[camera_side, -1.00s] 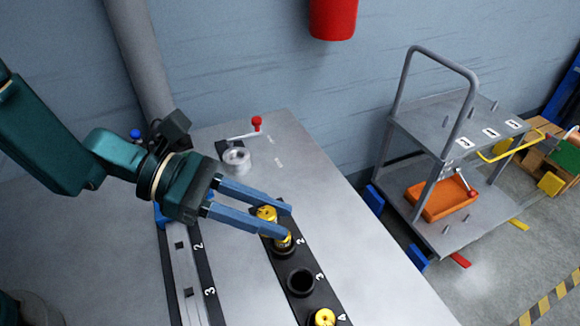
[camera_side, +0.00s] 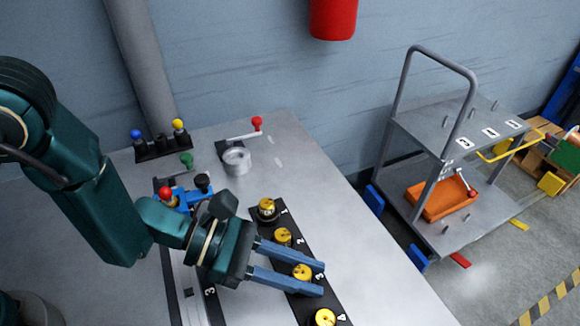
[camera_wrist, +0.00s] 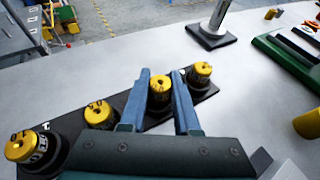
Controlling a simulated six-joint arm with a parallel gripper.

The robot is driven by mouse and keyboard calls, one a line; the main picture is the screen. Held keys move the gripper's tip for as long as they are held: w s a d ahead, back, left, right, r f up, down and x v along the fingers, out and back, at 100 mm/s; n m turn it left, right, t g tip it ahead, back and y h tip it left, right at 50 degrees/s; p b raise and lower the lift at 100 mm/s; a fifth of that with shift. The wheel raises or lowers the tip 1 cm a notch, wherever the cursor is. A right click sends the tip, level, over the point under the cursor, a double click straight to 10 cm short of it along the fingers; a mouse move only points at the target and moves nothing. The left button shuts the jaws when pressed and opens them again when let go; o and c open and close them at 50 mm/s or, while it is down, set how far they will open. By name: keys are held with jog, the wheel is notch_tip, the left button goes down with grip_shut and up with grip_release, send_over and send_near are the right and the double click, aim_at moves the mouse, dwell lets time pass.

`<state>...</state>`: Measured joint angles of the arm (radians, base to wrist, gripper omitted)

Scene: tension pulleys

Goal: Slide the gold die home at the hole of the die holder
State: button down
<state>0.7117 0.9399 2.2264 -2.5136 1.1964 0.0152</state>
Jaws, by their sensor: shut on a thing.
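The die holder is taken to be the black numbered strip (camera_side: 262,226) on the bench. The gold die (camera_side: 302,272) is between my gripper's blue fingers at hole 3; it also shows in the wrist view (camera_wrist: 160,92). My gripper (camera_side: 323,279) is shut on this die, with a finger on each side; it also shows in the wrist view (camera_wrist: 162,80). The die looks upright. Its lower part is dark and partly hidden by the fingers, so I cannot tell how deep it sits.
Similar gold dies stand at positions 1 (camera_side: 267,206), 2 (camera_side: 283,237) and 4 (camera_side: 323,318), close along the strip. The bench right of the strip is clear.

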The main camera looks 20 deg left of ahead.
jog(key=c, duration=0.6)
grip_release()
jog(key=shift+c, duration=0.2)
